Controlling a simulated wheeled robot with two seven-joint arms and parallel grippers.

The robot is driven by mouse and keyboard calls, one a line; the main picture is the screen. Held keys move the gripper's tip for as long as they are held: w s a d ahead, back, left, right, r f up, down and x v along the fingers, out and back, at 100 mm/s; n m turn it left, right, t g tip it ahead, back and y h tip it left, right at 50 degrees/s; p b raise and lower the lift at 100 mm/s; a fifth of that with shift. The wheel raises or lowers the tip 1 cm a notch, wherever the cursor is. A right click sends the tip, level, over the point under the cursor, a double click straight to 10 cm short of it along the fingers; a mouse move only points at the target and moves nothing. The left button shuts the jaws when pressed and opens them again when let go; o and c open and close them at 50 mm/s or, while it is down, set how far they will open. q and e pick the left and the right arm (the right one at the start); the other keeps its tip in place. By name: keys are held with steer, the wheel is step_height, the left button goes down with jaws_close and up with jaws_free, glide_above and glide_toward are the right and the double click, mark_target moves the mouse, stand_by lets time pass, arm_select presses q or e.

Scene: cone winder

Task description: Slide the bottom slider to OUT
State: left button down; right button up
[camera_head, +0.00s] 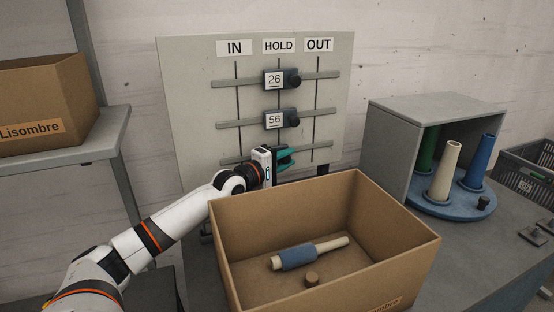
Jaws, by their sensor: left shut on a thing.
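A grey board (190,75) stands upright with columns labelled IN, HOLD and OUT and three horizontal rails. The upper slider (274,80), marked 26, and the middle slider (274,120), marked 56, both sit under HOLD, each with a black knob. My left gripper (287,156) is at the bottom rail (321,146), near the HOLD line. Its teal fingers are shut on the bottom slider, which they and the gripper body hide. The bottom rail's stretch towards OUT is bare. My right gripper is out of view.
An open cardboard box (410,236) stands close below the gripper, holding a blue-wound cone (299,257) and a small brown plug (311,279). A grey cabinet (388,142) with cones is at right. Another box (42,95) sits on the left shelf.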

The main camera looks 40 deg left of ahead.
arm_select(q)
steer(key=c, duration=1.2)
jaws_free()
steer(key=shift+s+a, duration=0.15)
steer(key=shift+s, duration=1.8)
steer(key=shift+s+a, duration=0.2)
steer(key=shift+s, duration=1.8)
steer(key=shift+s+a, duration=0.15)
steer(key=shift+s, duration=1.8)
steer(key=shift+o, duration=0.2)
